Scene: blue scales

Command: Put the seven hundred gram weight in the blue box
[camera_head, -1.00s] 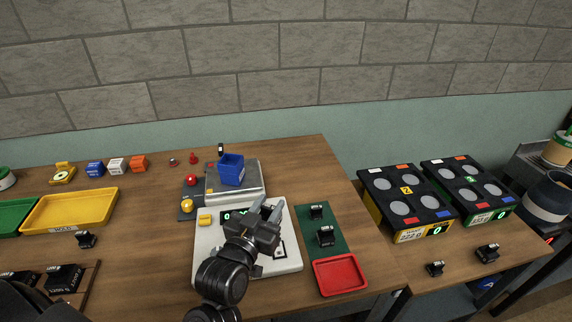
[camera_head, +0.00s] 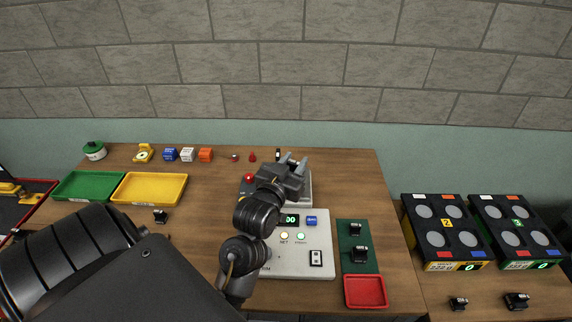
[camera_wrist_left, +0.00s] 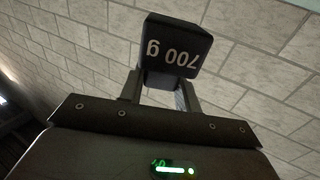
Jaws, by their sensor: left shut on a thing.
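My left gripper (camera_head: 292,160) reaches over the silver scale (camera_head: 306,188) at the back of the table. In the left wrist view it is shut on a black block marked 700 g (camera_wrist_left: 178,48), held between the two fingers with its label upside down. The weight cannot be made out in the head view. The blue box is not visible now; the left gripper and wrist cover the scale where it stood in the earlier head view. My right gripper is not in view.
A white panel (camera_head: 318,262) with buttons lies in front of the scale. A green mat (camera_head: 351,236) with black weights and a red tray (camera_head: 366,291) are right of it. Yellow (camera_head: 150,188) and green (camera_head: 90,186) trays lie left. A brick wall rises behind.

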